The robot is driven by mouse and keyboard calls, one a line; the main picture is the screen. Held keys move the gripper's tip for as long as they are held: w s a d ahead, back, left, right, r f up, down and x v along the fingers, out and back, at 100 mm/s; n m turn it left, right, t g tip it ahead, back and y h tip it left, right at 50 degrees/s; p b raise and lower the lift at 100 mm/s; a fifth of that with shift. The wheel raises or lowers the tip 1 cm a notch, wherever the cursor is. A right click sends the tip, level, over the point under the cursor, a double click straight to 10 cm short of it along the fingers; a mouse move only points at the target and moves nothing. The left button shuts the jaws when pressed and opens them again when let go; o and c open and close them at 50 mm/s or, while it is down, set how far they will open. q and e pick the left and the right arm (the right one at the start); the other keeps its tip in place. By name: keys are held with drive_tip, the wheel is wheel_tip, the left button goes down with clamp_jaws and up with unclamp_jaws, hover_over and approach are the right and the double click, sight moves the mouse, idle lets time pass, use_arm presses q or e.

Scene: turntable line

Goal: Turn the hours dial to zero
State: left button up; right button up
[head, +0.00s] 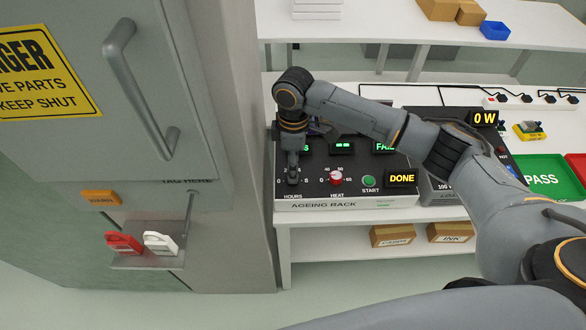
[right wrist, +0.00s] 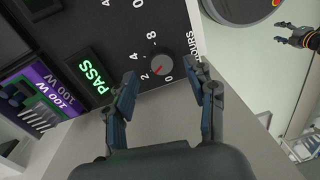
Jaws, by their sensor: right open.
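The hours dial (right wrist: 162,65) is a round grey knob on the black panel of the ageing rack (head: 325,204). Its red mark points between 2 and 0, closer to 2. My right gripper (right wrist: 160,69) is open, its fingertips on either side of the dial; I cannot tell whether they touch it. In the head view my right gripper (head: 292,170) comes down over the panel's left end, above the HOURS label, and hides the dial.
Right of the hours dial are a red heat knob (head: 336,178), a green start button (head: 369,181) and a lit DONE display (head: 401,178). A grey cabinet (head: 160,90) stands close on the left. A green PASS tray (head: 545,179) lies at the right.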

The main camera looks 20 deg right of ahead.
drive_tip(key=shift+s+f, duration=0.2)
drive_tip(key=shift+f, duration=1.4)
drive_tip(key=c, duration=1.1)
use_arm(q)
drive_tip(key=shift+w+d+r, duration=0.15)
drive_tip(key=shift+w+r, duration=0.2)
drive_tip(key=shift+w, duration=0.4)
use_arm(e)
drive_tip(key=shift+c, duration=0.2)
use_arm(q)
drive_tip(key=shift+r+p, duration=0.1)
drive_tip(key=shift+p, duration=0.2)
